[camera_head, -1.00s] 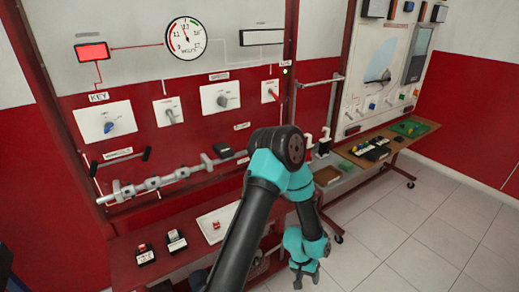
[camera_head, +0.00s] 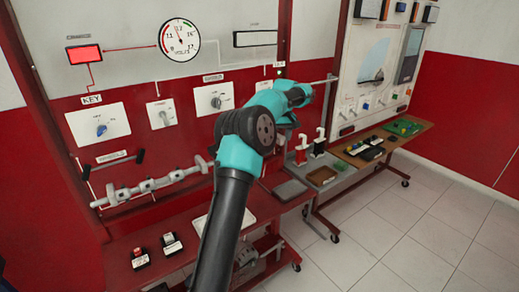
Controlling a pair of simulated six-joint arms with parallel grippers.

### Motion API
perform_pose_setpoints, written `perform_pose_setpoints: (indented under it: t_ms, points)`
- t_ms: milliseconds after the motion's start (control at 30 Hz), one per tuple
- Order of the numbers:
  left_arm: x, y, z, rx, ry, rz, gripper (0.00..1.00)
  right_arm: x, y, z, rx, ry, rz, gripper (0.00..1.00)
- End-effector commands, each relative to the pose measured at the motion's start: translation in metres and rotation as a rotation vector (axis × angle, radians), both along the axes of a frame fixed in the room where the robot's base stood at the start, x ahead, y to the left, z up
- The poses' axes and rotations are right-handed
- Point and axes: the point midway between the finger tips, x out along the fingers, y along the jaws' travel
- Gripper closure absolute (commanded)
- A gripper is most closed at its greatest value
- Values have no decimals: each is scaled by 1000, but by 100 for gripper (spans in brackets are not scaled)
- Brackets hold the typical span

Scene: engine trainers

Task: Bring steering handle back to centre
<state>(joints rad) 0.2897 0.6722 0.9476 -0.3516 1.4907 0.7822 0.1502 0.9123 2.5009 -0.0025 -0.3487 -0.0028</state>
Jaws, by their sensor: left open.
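A grey horizontal bar (camera_head: 322,80) sticks out at the right post of the red trainer frame; it looks like the steering handle, though its label is unreadable. Its left part is hidden behind my left arm's teal wrist. My left gripper (camera_head: 290,120) is small, partly hidden by my own arm, and sits just below and left of the visible bar. It is open, and I see nothing held in it. Whether it touches the bar cannot be told. My right gripper is out of view.
A grey crankshaft (camera_head: 150,186) and a black-ended lever (camera_head: 120,162) are on the lower left panel. Switch boxes (camera_head: 170,244) stand on the red bench. Two small hooked-pipe units (camera_head: 319,142) stand near the gripper. The tiled floor at right is clear.

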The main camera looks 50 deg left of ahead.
Motion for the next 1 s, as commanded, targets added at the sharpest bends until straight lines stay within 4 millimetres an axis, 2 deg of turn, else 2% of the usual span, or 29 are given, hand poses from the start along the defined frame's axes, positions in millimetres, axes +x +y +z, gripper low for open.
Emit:
perform_pose_setpoints:
  t_ms: [33, 100, 200, 300, 400, 667, 1000]
  points:
    - [-10, 14, 29, 17, 2, 57, 46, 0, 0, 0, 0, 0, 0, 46]
    - [-25, 29, 63, 36, 17, 132, 46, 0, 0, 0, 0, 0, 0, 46]
    - [-46, 43, 100, 52, 35, 218, 46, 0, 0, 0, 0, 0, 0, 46]
    - [-59, 49, 119, 60, 47, 266, 46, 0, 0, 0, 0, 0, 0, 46]
    - [-63, 51, 126, 61, 51, 283, 46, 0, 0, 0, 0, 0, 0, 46]
    - [-63, 50, 125, 62, 52, 281, 46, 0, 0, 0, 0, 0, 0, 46]
    - [-65, 51, 112, 62, 55, 279, 46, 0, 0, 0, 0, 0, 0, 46]
